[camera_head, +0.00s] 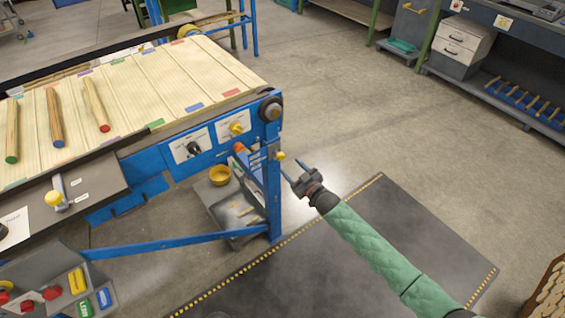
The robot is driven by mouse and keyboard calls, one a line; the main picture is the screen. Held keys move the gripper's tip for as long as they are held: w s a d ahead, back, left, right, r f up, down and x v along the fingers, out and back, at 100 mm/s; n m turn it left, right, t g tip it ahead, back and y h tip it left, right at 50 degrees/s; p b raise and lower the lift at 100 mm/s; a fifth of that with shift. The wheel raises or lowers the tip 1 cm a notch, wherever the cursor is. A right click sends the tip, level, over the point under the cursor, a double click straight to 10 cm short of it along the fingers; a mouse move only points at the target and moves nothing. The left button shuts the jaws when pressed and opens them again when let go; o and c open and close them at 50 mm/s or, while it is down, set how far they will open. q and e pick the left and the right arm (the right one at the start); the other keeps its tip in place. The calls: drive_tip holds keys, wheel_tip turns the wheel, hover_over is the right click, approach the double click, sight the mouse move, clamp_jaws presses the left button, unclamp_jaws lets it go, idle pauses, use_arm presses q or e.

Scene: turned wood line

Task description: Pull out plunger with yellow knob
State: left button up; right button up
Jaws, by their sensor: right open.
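A small yellow knob (279,156) sticks out of the blue post at the right end of the conveyor frame; it looks like the plunger's knob. The plunger's shaft is too small to make out. My right gripper (292,169) reaches in from the lower right on a green-sleeved arm. Its jaws are open and empty, pointing at the knob, with the fingertips just right of and below it in the picture. A small gap shows between them, but the depth is hard to judge. My left gripper is not in view.
The conveyor (160,85) carries several turned wood pieces. Its blue side has a black switch (194,148) and a yellow switch (236,128). A yellow-balled lever (54,199) sits on the left. The floor right of the post is clear.

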sight(282, 159)
drive_tip(key=shift+w+a, duration=0.35)
drive_tip(key=shift+w, duration=0.15)
use_arm(q)
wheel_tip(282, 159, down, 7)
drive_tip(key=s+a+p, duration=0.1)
drive_tip(key=p, duration=0.1)
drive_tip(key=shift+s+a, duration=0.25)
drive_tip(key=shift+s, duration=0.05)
use_arm(e)
drive_tip(key=shift+x, duration=3.35)
